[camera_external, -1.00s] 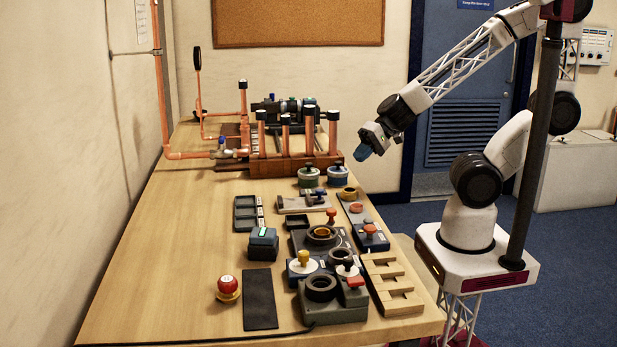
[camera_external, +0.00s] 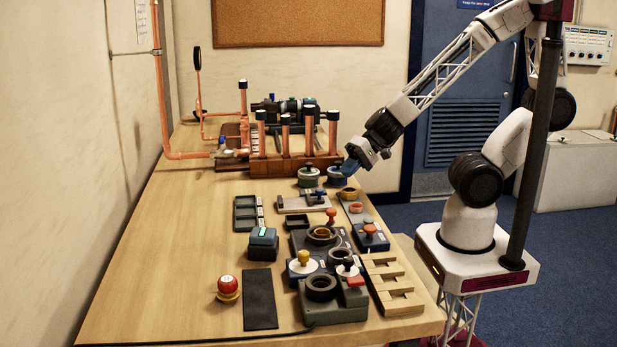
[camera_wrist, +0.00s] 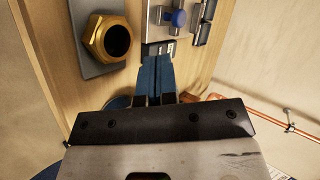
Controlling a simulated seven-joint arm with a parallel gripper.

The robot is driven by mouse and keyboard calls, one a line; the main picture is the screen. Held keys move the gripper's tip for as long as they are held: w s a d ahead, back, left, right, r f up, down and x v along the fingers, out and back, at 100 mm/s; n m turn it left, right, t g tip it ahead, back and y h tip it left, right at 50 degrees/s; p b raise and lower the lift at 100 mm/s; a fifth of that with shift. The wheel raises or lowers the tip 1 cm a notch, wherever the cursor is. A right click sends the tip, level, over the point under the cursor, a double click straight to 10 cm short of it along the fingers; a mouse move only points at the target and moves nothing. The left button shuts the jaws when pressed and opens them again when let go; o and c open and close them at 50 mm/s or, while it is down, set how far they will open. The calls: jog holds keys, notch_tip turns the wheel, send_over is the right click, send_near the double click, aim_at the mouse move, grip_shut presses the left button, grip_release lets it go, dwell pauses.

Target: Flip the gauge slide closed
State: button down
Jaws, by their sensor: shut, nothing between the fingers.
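What looks like the gauge slide (camera_external: 296,204) is a pale flat plate with a darker bar and a small blue knob, lying mid-table in the external view. In the wrist view a metal plate with a blue knob (camera_wrist: 176,18), apparently the same slide, shows at the top. My gripper (camera_external: 348,168) is above the table's right side, behind and to the right of the slide and apart from it. Its blue fingers (camera_wrist: 158,85) are together and empty. I cannot tell whether the slide is open or closed.
A brass hex nut (camera_wrist: 92,40) sits on a grey plate left of my fingers. Round green (camera_external: 308,177) and blue (camera_external: 334,180) containers stand close to my gripper. The copper manifold (camera_external: 285,145) rises behind. The table's left side is mostly clear.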

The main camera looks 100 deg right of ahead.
jog(key=x, duration=0.4)
jog(key=r+x, duration=0.1)
jog(key=x, duration=0.1)
jog(key=shift+w+a+f, duration=0.1)
jog(key=shift+w+a, duration=0.1)
jog(key=shift+w, duration=0.15)
jog(key=shift+w+a+f, duration=0.1)
jog(key=shift+w+a, duration=0.15)
jog(key=shift+w, duration=0.35)
jog(key=shift+w, duration=2.8)
jog(key=shift+s+d+r, duration=0.1)
jog(key=shift+s+d, duration=0.15)
jog(key=shift+s, duration=0.25)
jog(key=shift+s+d+r, duration=0.1)
jog(key=shift+s+d, duration=0.15)
jog(key=shift+s, duration=0.3)
jog(key=v, duration=1.1)
jog(key=shift+s, duration=0.4)
